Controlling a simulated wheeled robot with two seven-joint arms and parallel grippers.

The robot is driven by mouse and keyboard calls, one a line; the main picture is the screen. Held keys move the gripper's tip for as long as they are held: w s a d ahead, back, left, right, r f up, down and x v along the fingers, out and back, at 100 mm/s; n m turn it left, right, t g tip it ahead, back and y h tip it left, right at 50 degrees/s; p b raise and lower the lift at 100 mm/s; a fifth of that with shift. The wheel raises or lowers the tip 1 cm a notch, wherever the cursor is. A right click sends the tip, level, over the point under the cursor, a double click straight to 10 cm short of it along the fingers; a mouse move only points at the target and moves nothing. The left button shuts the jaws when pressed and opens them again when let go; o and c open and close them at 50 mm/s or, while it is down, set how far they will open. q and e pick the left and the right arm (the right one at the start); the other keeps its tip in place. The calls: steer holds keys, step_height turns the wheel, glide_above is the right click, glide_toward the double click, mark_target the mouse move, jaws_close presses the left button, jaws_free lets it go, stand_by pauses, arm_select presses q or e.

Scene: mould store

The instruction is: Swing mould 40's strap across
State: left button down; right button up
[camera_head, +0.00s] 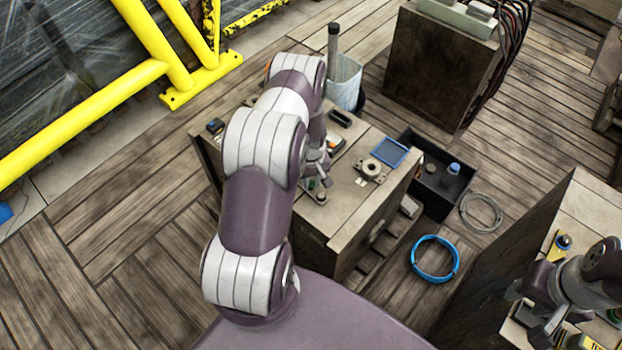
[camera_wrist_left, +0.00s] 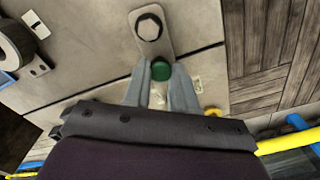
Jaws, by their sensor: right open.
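A pale metal strap (camera_wrist_left: 152,36) with a dark hex bolt at its far end and a green knob (camera_wrist_left: 161,70) at its near end lies on a pale flat top in the left wrist view. My left gripper (camera_wrist_left: 160,74) has one finger on each side of the green knob, with no clear gap, so it looks shut on it. In the head view my left gripper (camera_head: 318,172) is low over the wooden block (camera_head: 320,228), partly hidden by my arm. No number 40 is readable. My right gripper (camera_head: 534,312) is open and empty over the right-hand bench.
On the block's top are a flanged metal ring (camera_head: 371,169) and a blue tray (camera_head: 391,152). A black bin (camera_head: 440,196) stands beside it; a blue hose coil (camera_head: 435,259) lies on the floor. A yellow knobbed piece (camera_head: 560,246) is near my right gripper. Yellow rails (camera_head: 90,120) stand upper left.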

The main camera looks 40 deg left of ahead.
mark_target(310, 184)
arm_select(q)
steer(key=shift+s+n, duration=0.2)
steer(key=shift+n, duration=0.4)
steer(key=c, duration=0.9)
jaws_free()
step_height(310, 184, up, 13)
steer(key=shift+f, duration=0.2)
